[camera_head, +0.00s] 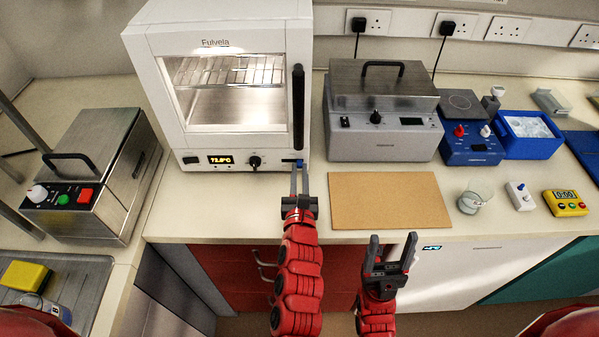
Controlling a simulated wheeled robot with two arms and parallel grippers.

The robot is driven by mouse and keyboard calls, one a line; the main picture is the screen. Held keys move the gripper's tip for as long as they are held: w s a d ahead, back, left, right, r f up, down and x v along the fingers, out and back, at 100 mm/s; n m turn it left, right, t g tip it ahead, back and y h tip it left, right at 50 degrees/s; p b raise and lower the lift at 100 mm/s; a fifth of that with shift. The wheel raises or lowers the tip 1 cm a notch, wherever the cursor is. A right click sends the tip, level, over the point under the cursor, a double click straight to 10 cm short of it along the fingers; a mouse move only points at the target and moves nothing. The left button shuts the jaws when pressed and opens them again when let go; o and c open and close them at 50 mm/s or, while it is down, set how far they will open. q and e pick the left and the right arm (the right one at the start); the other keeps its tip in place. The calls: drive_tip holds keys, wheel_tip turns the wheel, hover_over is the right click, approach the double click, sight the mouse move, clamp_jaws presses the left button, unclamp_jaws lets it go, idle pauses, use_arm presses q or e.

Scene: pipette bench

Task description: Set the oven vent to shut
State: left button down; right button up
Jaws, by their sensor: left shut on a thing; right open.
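The white oven (215,45) stands at the back left of centre, its glass door closed and a lit wire rack inside. Its lower front panel has a display (220,160), a black knob (254,161) and, at the right, a small blue vent tab (299,163). My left gripper (299,168) reaches up to that panel, with its fingertips at the blue tab, and is shut on it. The fingers partly hide the tab, so its exact setting cannot be told. My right gripper (392,245) is open and empty, low in front of the bench edge.
A brown board (388,201) lies right of my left gripper. A lidded steel bath (383,110) stands behind it. A blue stirrer (470,140), a blue ice box (528,135), a glass beaker (471,203) and a yellow timer (565,203) are at the right. A steel box (95,170) stands at the left.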

sight(284, 162)
idle(0.5)
use_arm(q)
drive_tip(key=a+p, duration=0.1)
drive_tip(key=p, duration=0.1)
drive_tip(key=a+p, duration=0.2)
drive_tip(key=p, duration=0.1)
drive_tip(key=shift+a+r, duration=0.15)
drive_tip(key=shift+r, duration=0.25)
drive_tip(key=shift+a+f, duration=0.15)
drive_tip(key=shift+a, duration=0.1)
drive_tip(key=shift+f, duration=0.2)
drive_tip(key=c, duration=0.8)
unclamp_jaws()
drive_tip(key=shift+a, duration=0.1)
drive_tip(key=shift+c, duration=0.2)
